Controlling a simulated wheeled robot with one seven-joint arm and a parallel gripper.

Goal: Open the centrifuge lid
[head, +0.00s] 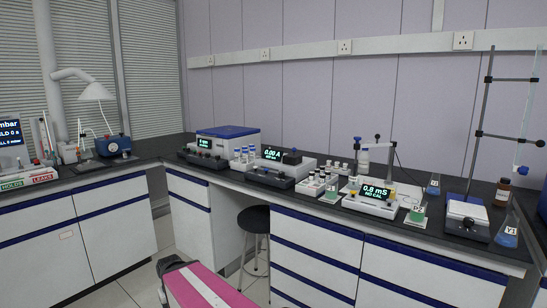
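The centrifuge appears to be the white box-shaped device (222,146) with a small green-lit display, on the dark bench near the back corner. Its blue lid (229,132) lies flat on top and looks closed. Bottles and low racks stand close to its front and right. A pink and white part with a dark grey end, probably mine, shows at the bottom edge. I cannot make out my gripper's fingers in this view, and nothing of mine touches the centrifuge.
A meter reading 0.00 A (285,160) sits right of the centrifuge. A stand with rods (477,130) rises at far right. The floor at left is clear.

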